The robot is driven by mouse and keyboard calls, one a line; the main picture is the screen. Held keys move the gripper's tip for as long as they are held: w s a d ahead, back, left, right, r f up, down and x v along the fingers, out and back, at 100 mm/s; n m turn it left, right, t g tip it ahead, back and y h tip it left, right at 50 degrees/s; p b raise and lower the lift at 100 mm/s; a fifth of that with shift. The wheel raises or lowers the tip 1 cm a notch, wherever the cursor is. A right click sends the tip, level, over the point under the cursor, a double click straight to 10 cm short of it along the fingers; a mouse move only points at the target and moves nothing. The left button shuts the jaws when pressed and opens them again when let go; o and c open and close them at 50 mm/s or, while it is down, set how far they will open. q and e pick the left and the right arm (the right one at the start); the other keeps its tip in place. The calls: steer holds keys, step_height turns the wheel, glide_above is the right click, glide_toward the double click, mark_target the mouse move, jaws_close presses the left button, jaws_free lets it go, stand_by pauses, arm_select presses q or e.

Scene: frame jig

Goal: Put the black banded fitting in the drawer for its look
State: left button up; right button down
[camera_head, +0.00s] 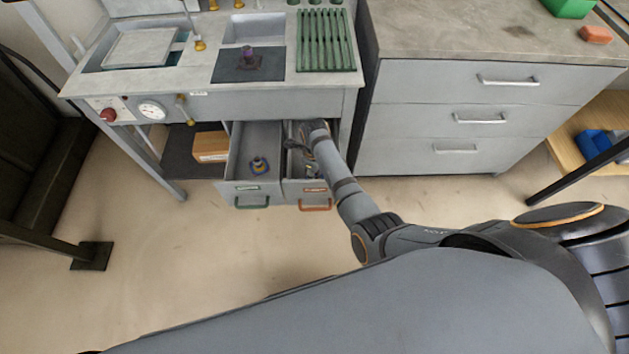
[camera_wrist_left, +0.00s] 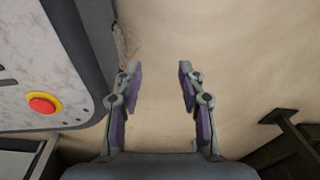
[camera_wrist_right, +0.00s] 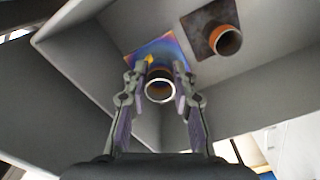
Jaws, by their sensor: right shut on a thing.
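My right gripper (camera_wrist_right: 160,84) is shut on a fitting with a dark-banded tube (camera_wrist_right: 159,88) and a blue-purple, heat-tinted plate; it looks like the black banded fitting. It is inside the right drawer (camera_head: 313,190), which is pulled out and has an orange handle. In the head view my right arm hides most of the held fitting. I cannot tell whether its plate touches the drawer floor. The left drawer (camera_head: 240,189), with a green handle, is also open. My left gripper (camera_wrist_left: 160,85) is open and empty over bare floor.
Another fitting (camera_wrist_right: 224,40) with an orange collar and brownish plate lies in the right drawer. A purple fitting (camera_head: 249,57) stands on the bench's dark mat (camera_head: 226,66). A cabinet (camera_head: 430,134) stands right of the drawers.

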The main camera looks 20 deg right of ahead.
step_height(320, 180, down, 3)
steer(key=shift+w+r+b, duration=0.1)
steer(key=shift+b, duration=0.65)
steer(key=shift+r, duration=0.2)
steer(key=shift+f, duration=0.15)
steer(key=c, duration=1.1)
jaws_free()
arm_select(q)
steer(key=shift+w+f, duration=1)
steer(key=shift+w, duration=0.05)
